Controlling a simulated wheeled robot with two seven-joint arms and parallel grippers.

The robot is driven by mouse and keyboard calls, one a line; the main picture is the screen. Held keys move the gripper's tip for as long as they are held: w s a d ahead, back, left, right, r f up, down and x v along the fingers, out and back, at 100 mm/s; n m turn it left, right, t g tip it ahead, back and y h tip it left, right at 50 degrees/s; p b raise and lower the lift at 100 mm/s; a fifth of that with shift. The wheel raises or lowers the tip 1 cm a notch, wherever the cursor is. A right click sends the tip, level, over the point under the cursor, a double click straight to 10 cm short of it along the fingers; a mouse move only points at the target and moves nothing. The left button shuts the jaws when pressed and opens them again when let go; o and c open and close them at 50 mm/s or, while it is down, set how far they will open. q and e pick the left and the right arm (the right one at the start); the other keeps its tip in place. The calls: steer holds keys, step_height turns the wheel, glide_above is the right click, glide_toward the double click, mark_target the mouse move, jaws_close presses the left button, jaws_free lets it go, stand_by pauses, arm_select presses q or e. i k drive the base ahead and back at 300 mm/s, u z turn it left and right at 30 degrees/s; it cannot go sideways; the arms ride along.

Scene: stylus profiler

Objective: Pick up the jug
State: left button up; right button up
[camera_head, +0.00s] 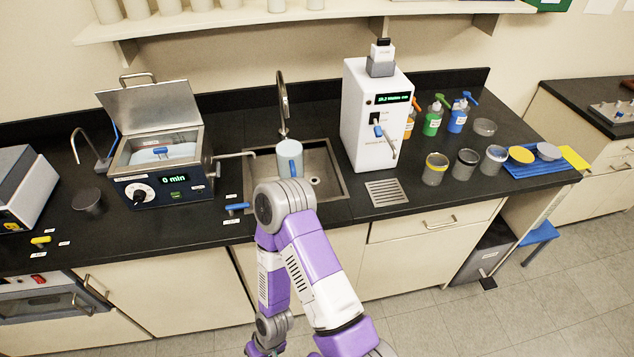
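A pale, whitish jug (289,153) with a blue handle (293,168) stands upright in or over the sink (322,176), near the grey tap. My own purple and white arm rises from the bottom edge, with its bend just in front of the jug. The arm seems to come in from the right, then folds back down to the bottom edge. Its gripper is cut off below the picture. No other arm shows.
A water bath (160,188) with an open lid stands left of the sink, its outlet pipe reaching toward it. A tall white dispenser (370,140) stands at right, beside a drain grate (386,192). Several bottles and jars stand further right. A blue valve handle (237,206) lies at front.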

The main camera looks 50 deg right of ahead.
mark_target(289, 153)
steer(key=z, duration=1.15)
steer(key=i, duration=0.15)
steer(key=u, duration=0.35)
